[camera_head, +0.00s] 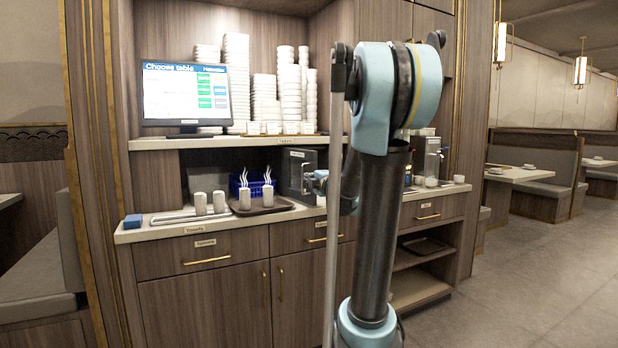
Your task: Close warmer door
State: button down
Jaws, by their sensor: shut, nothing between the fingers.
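The warmer is a dark box (296,168) on the counter's back middle, left of my arm. A dark panel with a small pale label faces forward there. I cannot tell for sure whether this panel is the door or how far it stands open. My gripper (309,183) shows small and partly hidden at the panel's right side, just left of my upright arm link. It is shut with nothing in it. I cannot tell whether it touches the panel. My arm hides the right part of the warmer.
A monitor (186,95) and stacked white dishes (237,80) fill the shelf above. A dispenser (431,158) stands to the right. Floor at right is clear.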

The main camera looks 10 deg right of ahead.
jog(key=w+d, duration=0.1)
jog(key=w, duration=1.1)
jog(key=shift+f, duration=0.15)
jog(key=shift+n+y, duration=0.3)
